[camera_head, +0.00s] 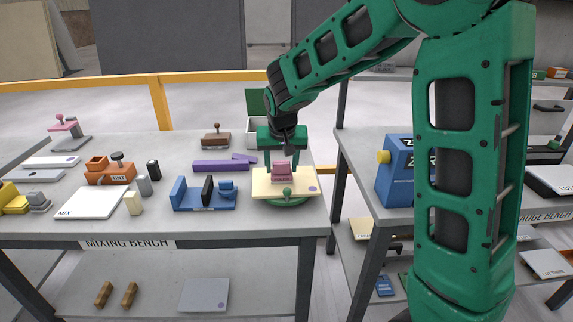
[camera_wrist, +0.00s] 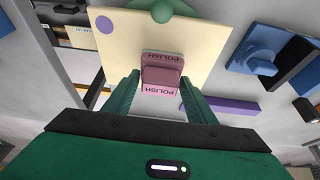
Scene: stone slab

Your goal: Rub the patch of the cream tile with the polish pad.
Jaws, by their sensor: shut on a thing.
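The cream tile (camera_head: 262,185) lies flat on a round green stand at the right end of the mixing bench, with a green knob at its front edge. A purple round patch (camera_head: 312,189) shows near its right front corner; it also shows in the wrist view (camera_wrist: 104,25). My gripper (camera_head: 283,158) is over the tile, shut on the pink polish pad (camera_head: 281,171). In the wrist view the pad (camera_wrist: 162,72) sits between the fingers, over the tile, away from the patch. I cannot tell whether the pad touches the tile.
A blue holder (camera_head: 204,196) stands left of the tile, with purple bars (camera_head: 222,166) behind it. A white MIX board (camera_head: 91,203) and an orange TINT holder (camera_head: 108,175) are farther left. A gap separates this bench from the right bench with a blue box (camera_head: 396,175).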

